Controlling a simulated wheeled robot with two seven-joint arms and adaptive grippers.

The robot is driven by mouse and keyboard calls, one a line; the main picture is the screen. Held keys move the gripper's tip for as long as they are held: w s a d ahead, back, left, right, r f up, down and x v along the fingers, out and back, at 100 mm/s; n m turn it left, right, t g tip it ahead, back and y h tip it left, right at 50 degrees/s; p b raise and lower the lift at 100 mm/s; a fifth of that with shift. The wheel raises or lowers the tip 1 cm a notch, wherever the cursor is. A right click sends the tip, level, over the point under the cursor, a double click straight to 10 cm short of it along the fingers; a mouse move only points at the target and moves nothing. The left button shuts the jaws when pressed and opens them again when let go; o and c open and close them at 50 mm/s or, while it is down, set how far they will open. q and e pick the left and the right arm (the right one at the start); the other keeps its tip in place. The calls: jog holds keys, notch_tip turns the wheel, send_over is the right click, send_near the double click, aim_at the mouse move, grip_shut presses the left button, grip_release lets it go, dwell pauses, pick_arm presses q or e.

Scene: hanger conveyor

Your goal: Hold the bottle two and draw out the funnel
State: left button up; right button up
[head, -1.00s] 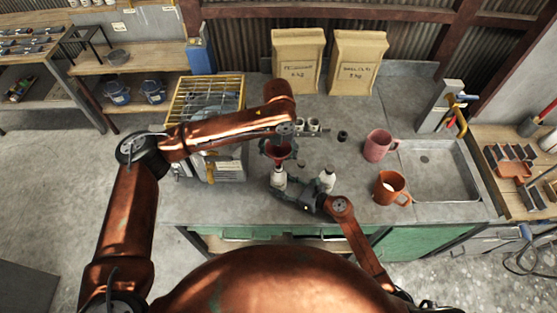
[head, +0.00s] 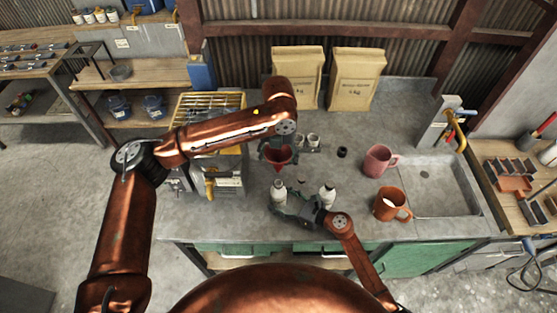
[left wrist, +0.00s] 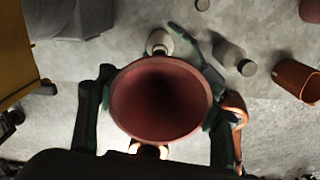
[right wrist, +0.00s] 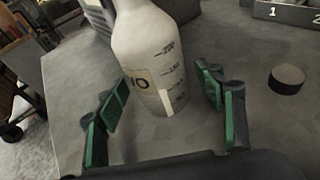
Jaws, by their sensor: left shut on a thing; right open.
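The red funnel (head: 278,156) is in my left gripper (head: 279,150), which is shut on it. In the left wrist view the funnel's wide mouth (left wrist: 160,100) faces the camera, between the fingers. Below it in the head view, bottle two (head: 278,192) stands upright on the counter, with a visible gap between the funnel's tip and its neck. My right gripper (head: 284,207) is low at bottle two.
Another white bottle (head: 327,194) stands just right of my right gripper. A pink mug (head: 377,160) and an orange mug (head: 389,204) stand farther right, before the sink (head: 440,180). A yellow rack (head: 205,105) is at the left. A small dark cap (head: 342,152) lies behind.

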jog(key=v, duration=0.7)
jog(key=shift+s+d+r, duration=0.1)
jog(key=shift+s+d, duration=0.05)
jog(key=shift+s, duration=0.05)
pick_arm(q)
jog(key=shift+s+d, duration=0.1)
pick_arm(e)
jog(key=shift+s, duration=0.1)
